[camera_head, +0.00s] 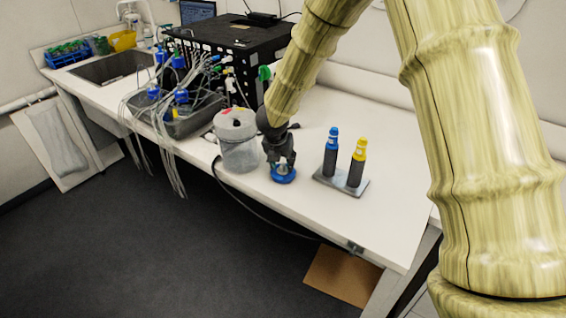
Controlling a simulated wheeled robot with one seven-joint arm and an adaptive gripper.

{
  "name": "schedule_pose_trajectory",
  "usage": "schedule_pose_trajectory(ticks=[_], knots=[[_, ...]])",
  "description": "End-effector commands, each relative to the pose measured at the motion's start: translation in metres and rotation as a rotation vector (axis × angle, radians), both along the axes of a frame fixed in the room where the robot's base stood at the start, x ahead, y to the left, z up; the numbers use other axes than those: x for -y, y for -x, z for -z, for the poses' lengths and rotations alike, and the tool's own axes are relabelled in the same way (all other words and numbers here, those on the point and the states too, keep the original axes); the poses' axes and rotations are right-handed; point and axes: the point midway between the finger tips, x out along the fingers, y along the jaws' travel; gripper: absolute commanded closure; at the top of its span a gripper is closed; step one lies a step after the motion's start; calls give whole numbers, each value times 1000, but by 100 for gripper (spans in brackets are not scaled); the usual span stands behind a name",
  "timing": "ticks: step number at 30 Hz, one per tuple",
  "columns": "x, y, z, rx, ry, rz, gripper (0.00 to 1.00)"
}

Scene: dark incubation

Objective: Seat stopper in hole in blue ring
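My gripper (281,164) is dark and points down at the table, right of the lidded container. Its fingertips are at a small blue ring (284,178) near the table's front edge. A small pale patch shows between the fingertips and the ring. I cannot tell whether it is the stopper or part of the ring's piece. The fingers cover the ring's hole. At this size I cannot tell whether they are open or shut, or touching the ring.
A translucent lidded container (240,152) stands close left of my gripper. A grey stand (343,184) to the right holds a blue-topped bottle (331,152) and a yellow-topped bottle (357,163). A grey tub (190,123) with tubing and a black box (236,50) stand behind. The white table (388,225) is clear at right.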

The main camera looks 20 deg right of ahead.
Motion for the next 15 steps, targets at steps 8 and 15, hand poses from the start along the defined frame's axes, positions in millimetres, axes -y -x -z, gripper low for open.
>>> schedule_pose_trajectory(ticks=[8,15], knots=[[-10,14,-43,3,-3,0,61],[-18,27,-80,2,-3,0,61]])
